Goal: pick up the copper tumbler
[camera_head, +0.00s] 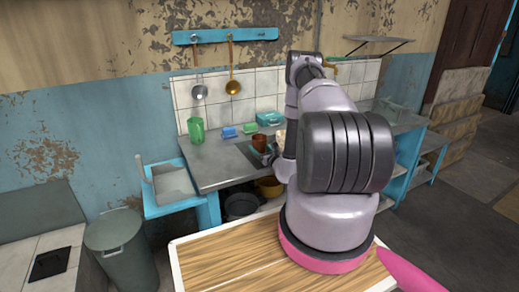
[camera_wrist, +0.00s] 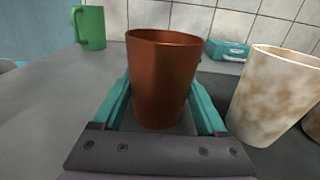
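The copper tumbler (camera_wrist: 162,75) stands upright in the middle of the wrist view. It also shows in the head view as a small brown cup (camera_head: 259,141) on the grey counter. My gripper (camera_wrist: 162,100) has its two teal fingers on either side of the tumbler, one at its left and one at its right. The fingertips lie close against its sides and are partly hidden by it. Whether they touch it or leave a thin gap cannot be told. In the head view my gripper (camera_head: 262,151) is small and partly hidden by my arm.
A blotchy cream cup (camera_wrist: 265,100) stands close to the right of my gripper. A green mug (camera_wrist: 91,28) is at the back left, and a teal box (camera_wrist: 228,49) is behind. The tiled wall (camera_head: 243,105) closes off the back. The counter (camera_head: 218,168) is clear at the left.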

